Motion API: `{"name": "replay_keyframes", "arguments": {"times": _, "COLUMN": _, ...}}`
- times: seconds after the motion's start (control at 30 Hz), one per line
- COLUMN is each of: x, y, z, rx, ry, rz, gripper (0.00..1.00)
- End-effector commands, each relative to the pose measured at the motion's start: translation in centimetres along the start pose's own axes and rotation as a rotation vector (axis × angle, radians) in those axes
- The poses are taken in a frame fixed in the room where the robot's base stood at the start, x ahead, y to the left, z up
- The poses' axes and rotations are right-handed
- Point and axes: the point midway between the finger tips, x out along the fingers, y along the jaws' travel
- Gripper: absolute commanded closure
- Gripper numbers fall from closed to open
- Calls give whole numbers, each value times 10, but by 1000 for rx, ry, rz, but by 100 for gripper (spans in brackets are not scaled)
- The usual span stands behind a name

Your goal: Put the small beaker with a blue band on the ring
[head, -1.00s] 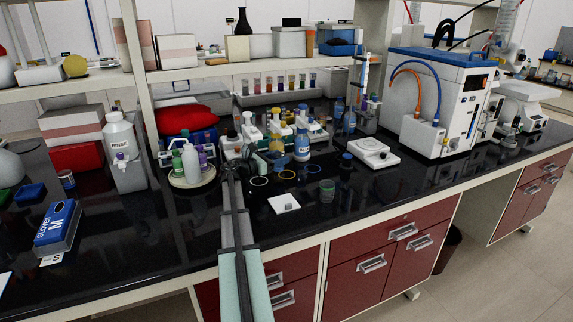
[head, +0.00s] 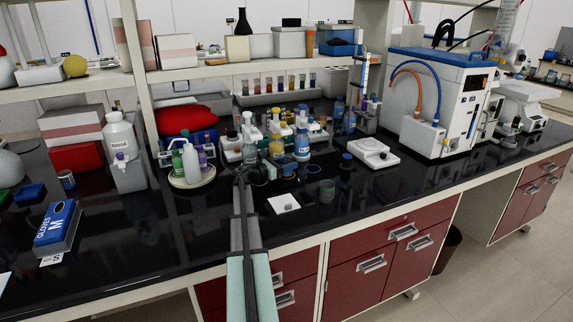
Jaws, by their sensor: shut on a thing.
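My gripper (head: 254,172) is at the end of the arm reaching in from the front edge of the bench. It is low over the black bench top, at the left end of a row of small rings. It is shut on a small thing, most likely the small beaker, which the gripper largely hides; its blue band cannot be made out. A ring (head: 288,172) lies just right of the gripper, and another ring (head: 312,169) lies farther right. A small clear beaker with a greenish band (head: 327,190) stands to the right, apart from the gripper.
Several bottles, including a blue-labelled bottle (head: 302,146), stand close behind the rings. A white plate (head: 284,202) lies in front. A white hotplate (head: 370,153) is to the right. A round tray with bottles (head: 192,179) is to the left. The front right bench top is clear.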

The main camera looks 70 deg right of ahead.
Motion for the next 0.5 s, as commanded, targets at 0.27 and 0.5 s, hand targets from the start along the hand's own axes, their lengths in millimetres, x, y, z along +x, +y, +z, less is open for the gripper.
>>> {"name": "replay_keyframes", "arguments": {"times": 0.27, "x": 0, "y": 0, "z": -3, "rx": 0, "ry": 0, "rz": 0, "gripper": 33}}
{"name": "replay_keyframes", "arguments": {"times": 0.5, "x": 0, "y": 0, "z": -3, "rx": 0, "ry": 0, "rz": 0, "gripper": 16}}
